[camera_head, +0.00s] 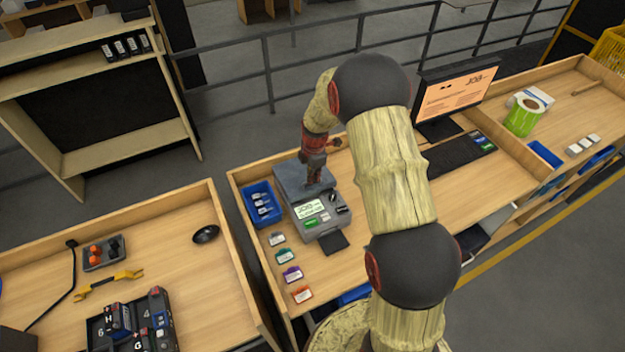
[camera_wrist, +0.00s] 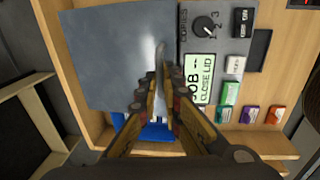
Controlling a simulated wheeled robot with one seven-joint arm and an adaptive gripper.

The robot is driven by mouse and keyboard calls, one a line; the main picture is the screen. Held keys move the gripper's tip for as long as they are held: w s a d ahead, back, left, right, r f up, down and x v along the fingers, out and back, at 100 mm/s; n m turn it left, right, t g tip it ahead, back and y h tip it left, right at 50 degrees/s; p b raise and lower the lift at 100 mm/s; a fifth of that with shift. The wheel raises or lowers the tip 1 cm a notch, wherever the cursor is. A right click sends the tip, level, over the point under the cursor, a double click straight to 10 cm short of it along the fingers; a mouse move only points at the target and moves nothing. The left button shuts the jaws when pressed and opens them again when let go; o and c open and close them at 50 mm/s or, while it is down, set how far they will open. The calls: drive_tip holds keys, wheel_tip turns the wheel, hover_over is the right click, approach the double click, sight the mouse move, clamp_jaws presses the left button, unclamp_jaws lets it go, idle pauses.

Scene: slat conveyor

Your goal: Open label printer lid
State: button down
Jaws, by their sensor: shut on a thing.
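The label printer (camera_head: 325,227) stands on the wooden bench, a grey box with a control panel and a pale green display. Its flat blue-grey lid (camera_head: 288,174) covers the far part and fills the upper left of the wrist view (camera_wrist: 115,55). The display (camera_wrist: 199,78) shows "CLOSE LID"; I cannot tell how far the lid is raised. My gripper (camera_head: 314,182) points down at the lid's edge beside the panel. In the wrist view its fingers (camera_wrist: 160,82) are shut on a thin pale grip of the lid, partly hidden between them.
A blue bin (camera_head: 260,205) stands left of the printer. Several coloured label cartridges (camera_head: 292,274) lie in front. A monitor (camera_head: 455,95) and a keyboard (camera_head: 455,156) stand to the right. A railing runs behind the bench. A second bench (camera_head: 170,265) is at left.

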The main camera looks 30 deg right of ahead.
drive_tip(key=w+r, duration=0.8)
drive_tip(key=w, duration=0.5)
drive_tip(key=shift+g+b, duration=0.3)
drive_tip(key=shift+b, duration=0.1)
drive_tip(key=c, duration=2.6)
unclamp_jaws()
drive_tip(key=shift+f, duration=0.2)
drive_tip(key=shift+o, duration=1.4)
drive_tip(key=shift+s+r, duration=0.1)
drive_tip(key=shift+s, duration=0.2)
drive_tip(key=o, duration=0.4)
drive_tip(key=shift+w+f, duration=0.2)
drive_tip(key=shift+w, duration=0.1)
drive_tip(key=shift+c, duration=0.2)
drive_tip(key=shift+r, duration=0.15)
drive_tip(key=shift+w+r, duration=0.1)
drive_tip(key=shift+r, duration=0.05)
